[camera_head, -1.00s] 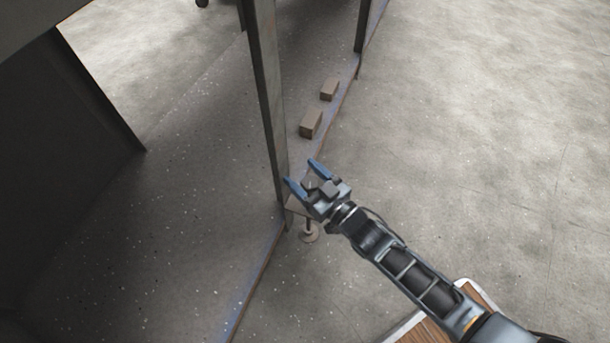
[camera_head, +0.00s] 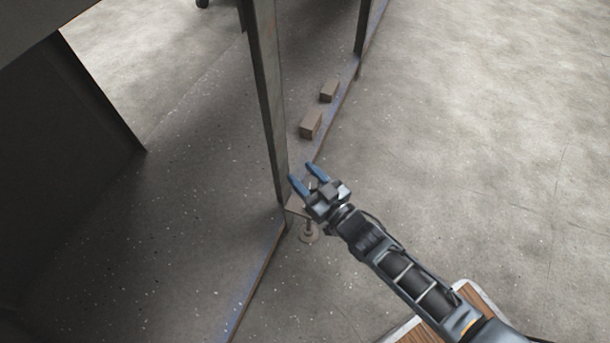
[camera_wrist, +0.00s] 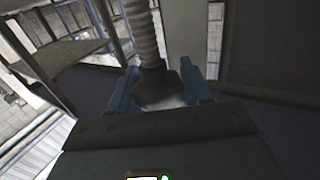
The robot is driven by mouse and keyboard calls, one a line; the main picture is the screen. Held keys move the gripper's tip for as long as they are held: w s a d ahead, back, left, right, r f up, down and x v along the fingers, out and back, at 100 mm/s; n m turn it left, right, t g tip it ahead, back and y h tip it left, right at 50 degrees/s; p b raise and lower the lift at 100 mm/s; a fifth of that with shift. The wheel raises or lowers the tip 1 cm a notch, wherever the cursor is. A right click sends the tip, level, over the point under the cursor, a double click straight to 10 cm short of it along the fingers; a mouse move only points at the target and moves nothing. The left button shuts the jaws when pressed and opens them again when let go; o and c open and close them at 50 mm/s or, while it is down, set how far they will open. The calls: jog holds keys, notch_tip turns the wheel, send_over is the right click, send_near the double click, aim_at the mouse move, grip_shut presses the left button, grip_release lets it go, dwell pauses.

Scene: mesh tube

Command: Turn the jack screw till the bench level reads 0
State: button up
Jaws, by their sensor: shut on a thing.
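The jack screw (camera_wrist: 145,40) is a thick grey threaded rod in the wrist view, widening to a block-like part (camera_wrist: 160,92) between my fingers. My gripper (camera_wrist: 160,85) is shut on this lower part, one blue finger on each side. In the head view my gripper (camera_head: 304,173) is by the foot of a bench leg (camera_head: 268,110). Below it, a small round foot on a short stem (camera_head: 308,236) stands on the floor, partly hidden by my gripper. The bench level and its reading do not show.
Two small brown blocks (camera_head: 311,124) (camera_head: 329,89) lie beyond my gripper, along the edge strip on the floor. A dark panel (camera_head: 65,150) stands at the left. The floor at the right (camera_head: 480,140) is clear.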

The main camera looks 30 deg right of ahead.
jog(key=shift+d+m+h, duration=0.15)
jog(key=shift+m+h, duration=0.15)
jog(key=shift+h, duration=0.2)
jog(key=shift+d+m+h+p, duration=0.1)
jog(key=shift+m+h+p, duration=0.35)
jog(key=shift+h, duration=0.35)
jog(key=shift+s+d+m+g+h+p, duration=0.15)
jog(key=shift+m+h+p, duration=0.4)
jog(key=shift+m+h, duration=0.6)
jog(key=shift+w+d+m+g+h+p, duration=0.1)
jog(key=shift+m+g+h+p, duration=0.35)
jog(key=shift+h, duration=1.1)
jog(key=shift+s+d+f+m+g+h+b, duration=0.15)
jog(key=shift+m+g+h, duration=0.25)
jog(key=shift+m+h, duration=0.55)
jog(key=shift+a+m+g+h+b, duration=0.1)
jog(key=shift+m+g+h+b, duration=0.25)
jog(key=shift+m+h, duration=0.55)
jog(key=shift+d+m+g+h, duration=0.1)
jog(key=shift+m+g+h, duration=0.3)
jog(key=shift+h, duration=0.35)
jog(key=shift+s, duration=0.1)
jog(key=o, duration=1)
jog(key=shift+c, duration=0.2)
